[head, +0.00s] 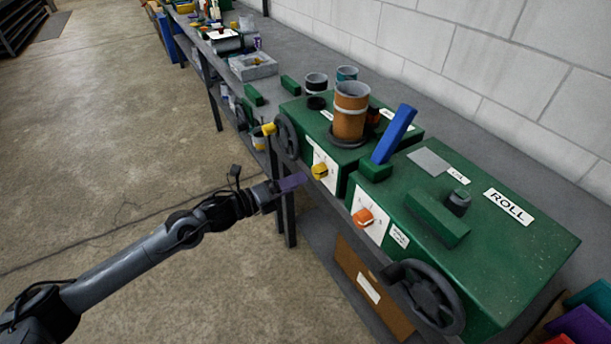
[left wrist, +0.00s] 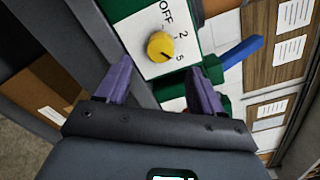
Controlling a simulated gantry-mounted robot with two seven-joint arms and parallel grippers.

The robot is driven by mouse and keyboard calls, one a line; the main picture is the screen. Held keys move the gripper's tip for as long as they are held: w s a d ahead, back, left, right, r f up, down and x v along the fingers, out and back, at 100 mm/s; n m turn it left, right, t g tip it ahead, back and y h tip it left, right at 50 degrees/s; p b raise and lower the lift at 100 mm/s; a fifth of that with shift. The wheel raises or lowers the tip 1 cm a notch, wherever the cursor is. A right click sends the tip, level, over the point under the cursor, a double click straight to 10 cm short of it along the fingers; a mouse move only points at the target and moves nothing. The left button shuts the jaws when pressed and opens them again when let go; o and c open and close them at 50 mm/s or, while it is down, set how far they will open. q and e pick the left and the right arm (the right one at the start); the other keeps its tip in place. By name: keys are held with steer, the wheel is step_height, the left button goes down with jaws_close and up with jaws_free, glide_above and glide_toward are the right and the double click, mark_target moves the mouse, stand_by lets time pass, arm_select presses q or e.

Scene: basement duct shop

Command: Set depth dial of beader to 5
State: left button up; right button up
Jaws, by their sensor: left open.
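A yellow dial (head: 319,171) sits on a white panel on the front of the farther green machine (head: 335,150). In the left wrist view the yellow dial (left wrist: 160,46) has OFF, 2 and 5 printed around it. Its dark mark points to the lower right, toward the 5; I cannot tell whether it is exactly on it. My left gripper (head: 292,183) is open and empty just in front of that panel. Its purple fingers (left wrist: 160,72) are spread to either side, short of the dial and apart from it. Neither machine's name reads clearly as beader. My right gripper is out of view.
The nearer green machine (head: 500,250) is marked ROLL and has an orange dial (head: 362,217) and a dark handwheel (head: 425,297). Another handwheel (head: 287,137) is left of the yellow dial. A blue lever (head: 394,134) leans between machines. The floor on the left is clear.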

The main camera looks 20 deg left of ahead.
arm_select(q)
steer(key=v, duration=0.4)
steer(key=shift+s+a, duration=0.25)
steer(key=shift+f, duration=0.1)
